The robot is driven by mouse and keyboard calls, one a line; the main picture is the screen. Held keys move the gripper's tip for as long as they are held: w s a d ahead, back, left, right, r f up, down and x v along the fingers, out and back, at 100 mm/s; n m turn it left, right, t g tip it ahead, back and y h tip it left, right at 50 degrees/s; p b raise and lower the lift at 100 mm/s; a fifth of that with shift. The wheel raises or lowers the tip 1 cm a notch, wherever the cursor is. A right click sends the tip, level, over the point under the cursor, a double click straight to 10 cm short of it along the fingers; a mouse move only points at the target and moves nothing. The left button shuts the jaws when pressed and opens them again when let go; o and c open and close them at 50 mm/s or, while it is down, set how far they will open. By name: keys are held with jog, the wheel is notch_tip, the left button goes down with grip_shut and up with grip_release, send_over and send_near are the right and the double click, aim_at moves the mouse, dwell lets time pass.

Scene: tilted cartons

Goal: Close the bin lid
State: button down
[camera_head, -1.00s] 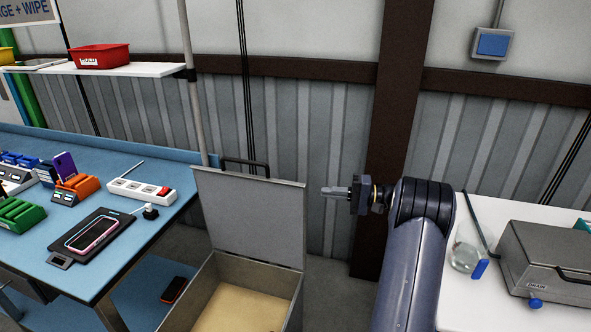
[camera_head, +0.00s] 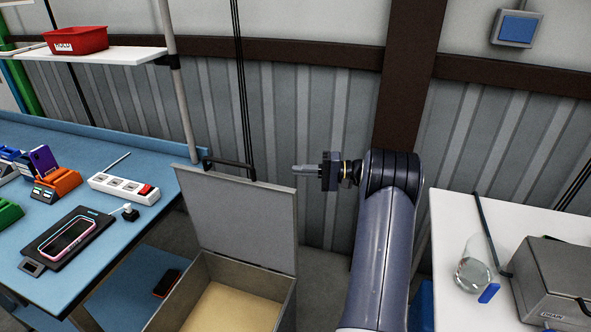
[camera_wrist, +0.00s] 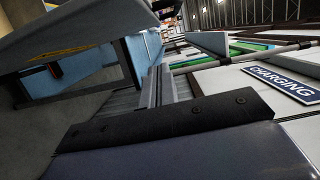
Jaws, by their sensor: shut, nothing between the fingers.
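The bin (camera_head: 282,309) is a grey box with an open top and a tan floor inside. Its grey lid (camera_head: 243,222) stands upright at the back edge, with a dark handle (camera_head: 228,165) along its top. My gripper (camera_head: 300,169) is shut and empty, pointing left. In the head view it appears just right of the lid's upper right corner, with a small gap between them. In the wrist view my gripper's fingers (camera_wrist: 158,88) are together, and a large grey panel, probably the lid (camera_wrist: 80,35), fills the upper left.
A blue workbench (camera_head: 60,190) with a phone pad (camera_head: 66,240), a power strip (camera_head: 124,188) and orange and green holders stands left of the bin. A white table (camera_head: 470,220) with a glass flask (camera_head: 474,265) and a grey box stands right. A corrugated wall is behind.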

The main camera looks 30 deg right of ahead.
jog(key=w+a+p, duration=0.1)
jog(key=a+p, duration=0.3)
jog(key=a, duration=0.5)
jog(key=shift+a+f, duration=0.15)
jog(key=shift+a, duration=0.15)
